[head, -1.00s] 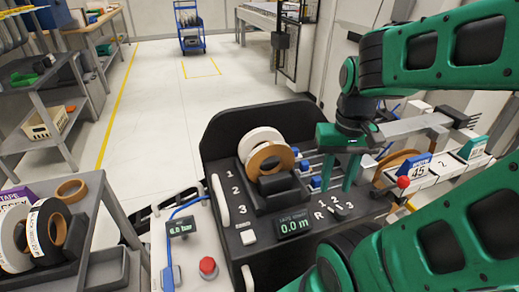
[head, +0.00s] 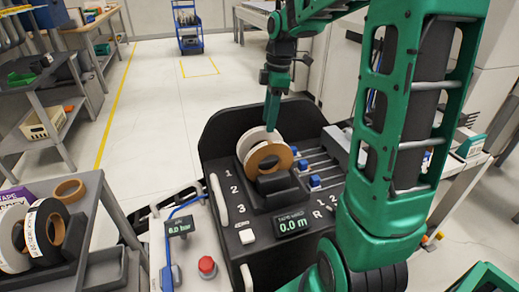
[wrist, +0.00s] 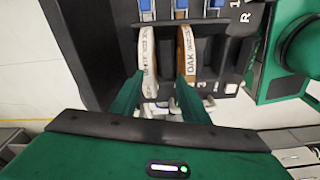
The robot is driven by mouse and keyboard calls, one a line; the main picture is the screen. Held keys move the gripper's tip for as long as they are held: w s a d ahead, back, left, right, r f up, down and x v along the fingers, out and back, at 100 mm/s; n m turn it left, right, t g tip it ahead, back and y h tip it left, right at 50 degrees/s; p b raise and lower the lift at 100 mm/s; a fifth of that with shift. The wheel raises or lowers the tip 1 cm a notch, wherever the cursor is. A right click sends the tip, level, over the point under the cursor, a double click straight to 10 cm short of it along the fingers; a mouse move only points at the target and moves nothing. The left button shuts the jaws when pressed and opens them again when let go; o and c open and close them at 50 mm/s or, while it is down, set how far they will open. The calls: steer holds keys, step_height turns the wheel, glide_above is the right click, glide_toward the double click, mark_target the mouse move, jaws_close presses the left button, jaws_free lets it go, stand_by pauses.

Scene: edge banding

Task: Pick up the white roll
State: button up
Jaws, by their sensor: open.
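The white roll (head: 250,137) stands upright on the black machine's holder in the head view, behind a tan roll (head: 285,154). In the wrist view the white roll (wrist: 147,55) shows edge-on with print on its rim, left of the tan roll (wrist: 187,48), whose rim reads "OAK". My gripper (head: 272,118) is above the rolls, pointing down. In the wrist view my gripper (wrist: 159,78) is open, with the white roll's edge between the finger lines, nearer the left finger. The right finger lines up with the tan roll. Contact cannot be told.
The black machine (head: 215,145) has a raised back wall, blue clamps (head: 302,164) and a display (head: 292,223). A control panel with a red button (head: 207,266) is in front.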

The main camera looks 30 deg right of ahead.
mark_target(261, 128)
steer(key=shift+w+a+f+n, duration=0.1)
steer(key=shift+w+n, duration=0.35)
steer(key=shift+w, duration=0.2)
steer(key=shift+w+a+f+n, duration=0.1)
steer(key=shift+w+n, duration=0.35)
steer(key=shift+w, duration=0.15)
steer(key=shift+w+f, duration=0.2)
steer(key=shift+a+f, duration=0.25)
steer(key=shift+f, duration=1.45)
steer(key=shift+a+f, duration=0.3)
steer(key=shift+f, duration=1.45)
steer(key=shift+a+f, duration=0.25)
steer(key=shift+f, duration=1.45)
jaws_close()
